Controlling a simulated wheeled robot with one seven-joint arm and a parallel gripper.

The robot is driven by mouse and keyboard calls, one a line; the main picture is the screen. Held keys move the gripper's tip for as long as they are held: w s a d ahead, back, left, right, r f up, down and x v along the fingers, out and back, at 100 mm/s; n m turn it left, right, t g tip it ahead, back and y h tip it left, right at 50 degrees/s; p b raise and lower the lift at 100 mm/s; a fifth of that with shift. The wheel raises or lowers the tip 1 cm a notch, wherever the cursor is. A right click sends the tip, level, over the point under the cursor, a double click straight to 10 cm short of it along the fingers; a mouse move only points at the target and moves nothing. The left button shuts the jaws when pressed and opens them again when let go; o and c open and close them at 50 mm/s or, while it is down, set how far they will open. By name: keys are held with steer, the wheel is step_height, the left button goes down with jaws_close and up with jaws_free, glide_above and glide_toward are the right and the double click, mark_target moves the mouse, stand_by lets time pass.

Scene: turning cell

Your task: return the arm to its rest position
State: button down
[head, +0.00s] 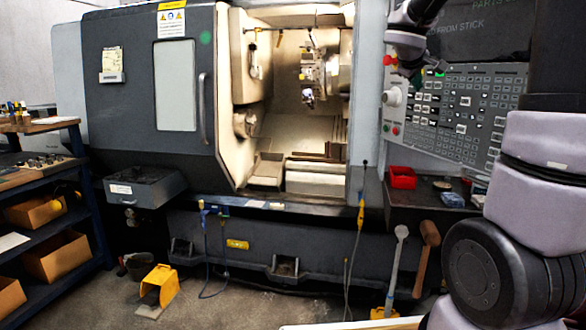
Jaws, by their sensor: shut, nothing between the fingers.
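My gripper (413,74) hangs at the top of the head view, right of centre, in front of the machine's control panel (458,112). It is small and dark here, its fingers pointing down, shut and empty. The pale and dark links of my arm (520,200) fill the right side and run out of the top of the picture. Part of the arm between there and the gripper is out of view.
The lathe (150,100) stands with its door open and its lit chamber showing. A red tray (402,177) sits on the ledge below the panel. A mallet (426,250) hangs beneath. A shelf (50,235) with boxes stands left. A yellow pedal (158,287) is on the floor.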

steer(key=s+a+f+m+y, duration=0.2)
steer(key=s+a, duration=0.3)
steer(key=s, duration=0.5)
steer(key=s+a+f+m+g+y, duration=0.1)
steer(key=s+a+m+y, duration=0.3)
steer(key=s, duration=0.5)
steer(key=s+a+f+m+g+y, duration=0.1)
steer(key=s+a+f+m+y, duration=0.1)
steer(key=s+a, duration=0.5)
steer(key=s+f+y, duration=0.1)
steer(key=s, duration=0.2)
steer(key=shift+s+a+m, duration=0.3)
steer(key=shift+m, duration=0.1)
steer(key=shift+d+f, duration=0.1)
